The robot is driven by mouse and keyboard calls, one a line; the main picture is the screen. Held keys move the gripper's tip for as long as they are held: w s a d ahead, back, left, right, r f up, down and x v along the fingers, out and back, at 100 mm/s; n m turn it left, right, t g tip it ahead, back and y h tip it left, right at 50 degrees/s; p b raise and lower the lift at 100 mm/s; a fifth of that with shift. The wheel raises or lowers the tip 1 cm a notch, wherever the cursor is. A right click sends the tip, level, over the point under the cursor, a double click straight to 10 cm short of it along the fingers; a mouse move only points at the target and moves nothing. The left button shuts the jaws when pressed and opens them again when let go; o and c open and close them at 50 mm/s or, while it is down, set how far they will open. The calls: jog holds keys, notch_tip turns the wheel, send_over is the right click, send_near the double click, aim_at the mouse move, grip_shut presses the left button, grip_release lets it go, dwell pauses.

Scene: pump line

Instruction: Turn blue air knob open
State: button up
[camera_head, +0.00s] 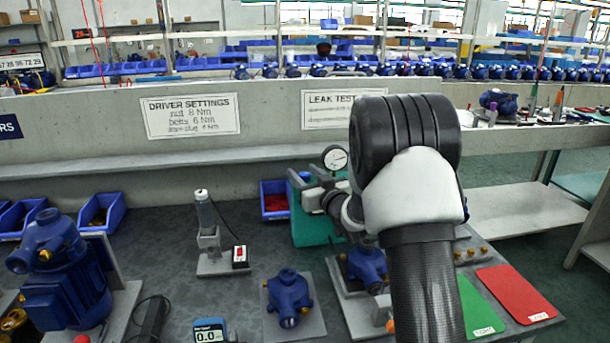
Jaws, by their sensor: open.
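My arm rises large in the front right of the head view. Behind its elbow, the dark part that looks like my gripper (305,180) points left, in front of the teal block (308,228) of the leak test station. Its jaws look apart with nothing between them. A round pressure gauge (335,158) stands just beyond it. A blue pump housing (365,265) sits in the station's fixture below, partly hidden by my arm.
Another blue pump housing (288,295) lies on a grey plate, left of the fixture. A green mat (478,308) and a red mat (515,292) lie at right. A driver stand (210,240), a blue motor pump (62,275) and a blue bin of red parts (274,200) stand leftward.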

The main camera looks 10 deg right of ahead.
jog(key=p+v, duration=0.1)
jog(key=v, duration=1.6)
jog(key=shift+s+p, duration=0.25)
jog(key=shift+p, duration=0.15)
jog(key=shift+r, duration=0.1)
